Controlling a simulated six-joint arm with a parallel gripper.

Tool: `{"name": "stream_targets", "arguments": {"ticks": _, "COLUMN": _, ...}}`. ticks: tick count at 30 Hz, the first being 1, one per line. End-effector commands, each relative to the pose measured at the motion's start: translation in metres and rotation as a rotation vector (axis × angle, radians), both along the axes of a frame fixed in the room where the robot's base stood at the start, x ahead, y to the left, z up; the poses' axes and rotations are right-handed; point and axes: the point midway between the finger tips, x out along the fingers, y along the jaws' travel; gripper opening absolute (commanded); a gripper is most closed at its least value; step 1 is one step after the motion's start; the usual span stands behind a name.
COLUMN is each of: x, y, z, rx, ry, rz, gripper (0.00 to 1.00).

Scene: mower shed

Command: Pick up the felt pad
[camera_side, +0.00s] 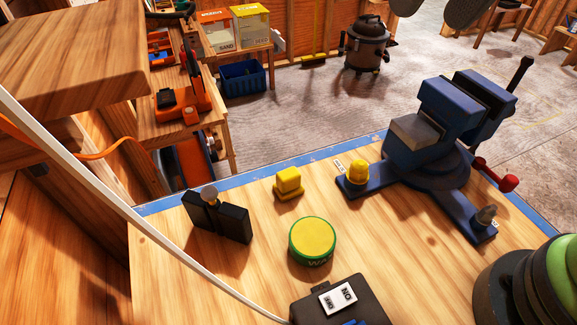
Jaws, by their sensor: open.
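I cannot say for certain which item is the felt pad. A small yellow block on a low yellow base (289,183) sits on the wooden bench near its far edge, and it may be the pad. A round green tin with a flat yellow top (313,240) stands nearer, with partly readable white lettering on its side. Nothing covers the yellow block or the tin. My gripper is not in view.
A black block with a metal knob (217,216) stands left of the tin. A blue vise (436,130) fills the bench's right side. A black switch box (340,305) is at the front. A white cable (130,214) crosses the left. Bare wood surrounds the tin.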

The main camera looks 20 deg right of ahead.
Motion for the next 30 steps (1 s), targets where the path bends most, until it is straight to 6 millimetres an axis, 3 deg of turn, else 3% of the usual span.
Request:
{"name": "stream_targets", "arguments": {"ticks": 6, "x": 0.05, "y": 0.057, "z": -0.061, "rx": -0.078, "ry": 0.128, "rz": 0.104, "gripper": 0.72}}
{"name": "stream_targets", "arguments": {"ticks": 10, "x": 0.065, "y": 0.09, "z": -0.107, "rx": -0.132, "ry": 0.192, "rz": 0.158, "gripper": 0.72}}
{"name": "stream_targets", "arguments": {"ticks": 15, "x": 0.07, "y": 0.119, "z": -0.158, "rx": -0.189, "ry": 0.246, "rz": 0.206, "gripper": 0.72}}
{"name": "stream_targets", "arguments": {"ticks": 21, "x": 0.069, "y": 0.132, "z": -0.187, "rx": -0.217, "ry": 0.27, "rz": 0.23, "gripper": 0.72}}
{"name": "stream_targets", "arguments": {"ticks": 30, "x": 0.069, "y": 0.132, "z": -0.228, "rx": -0.218, "ry": 0.272, "rz": 0.229, "gripper": 0.72}}
